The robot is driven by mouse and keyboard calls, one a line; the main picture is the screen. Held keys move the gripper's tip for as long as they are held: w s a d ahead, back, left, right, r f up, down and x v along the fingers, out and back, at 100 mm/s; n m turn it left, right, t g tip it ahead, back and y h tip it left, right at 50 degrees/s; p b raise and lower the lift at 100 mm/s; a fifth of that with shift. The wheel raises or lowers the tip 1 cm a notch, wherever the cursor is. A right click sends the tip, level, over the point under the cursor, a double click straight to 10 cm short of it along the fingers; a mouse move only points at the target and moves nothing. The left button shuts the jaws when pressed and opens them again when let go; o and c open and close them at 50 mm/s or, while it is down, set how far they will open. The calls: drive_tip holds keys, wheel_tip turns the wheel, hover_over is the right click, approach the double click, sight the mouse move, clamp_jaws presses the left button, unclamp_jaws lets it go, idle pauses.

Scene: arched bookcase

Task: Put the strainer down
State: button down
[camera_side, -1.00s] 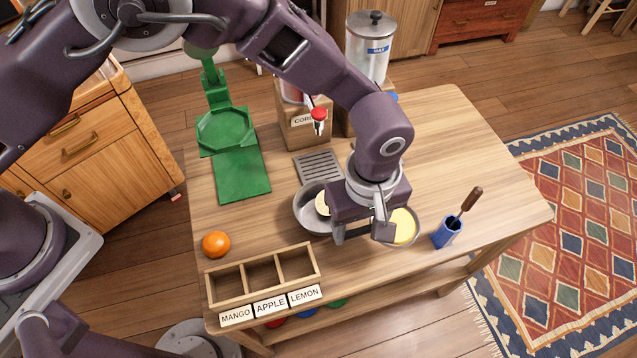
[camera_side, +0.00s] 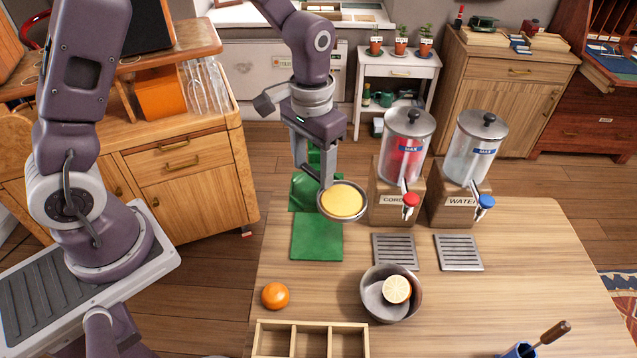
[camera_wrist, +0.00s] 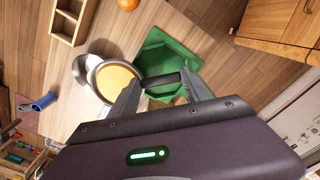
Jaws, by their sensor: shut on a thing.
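The strainer (camera_side: 343,202) is a round metal-rimmed pan with a yellow inside. My gripper (camera_side: 316,177) is shut on its dark handle and holds it in the air, near the green stand (camera_side: 304,190) and in front of the cordial dispenser. In the wrist view the strainer (camera_wrist: 115,82) hangs to the left of the fingertips (camera_wrist: 163,84), with the handle between them. The green stand's base (camera_side: 317,236) lies on the table below, and the arm and strainer hide part of the stand.
A metal bowl (camera_side: 402,306) with a cut fruit half (camera_side: 397,289) stands on the table. An orange (camera_side: 275,295) lies to its left, behind a wooden three-part box (camera_side: 310,326). The cordial dispenser (camera_side: 405,150) and water dispenser (camera_side: 472,150) stand at the back. The table's right side is mostly clear.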

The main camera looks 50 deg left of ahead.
drive_tip(key=shift+a, duration=0.15)
wheel_tip(320, 180, up, 5)
drive_tip(key=shift+r, duration=0.15)
drive_tip(key=s+d+n, duration=0.3)
drive_tip(key=d+n, duration=0.1)
drive_tip(key=d, duration=1.2)
drive_tip(key=s+d+n, duration=0.2)
drive_tip(key=d+n, duration=0.3)
drive_tip(key=d, duration=1)
wheel_tip(320, 180, down, 25)
drive_tip(key=shift+f, duration=0.1)
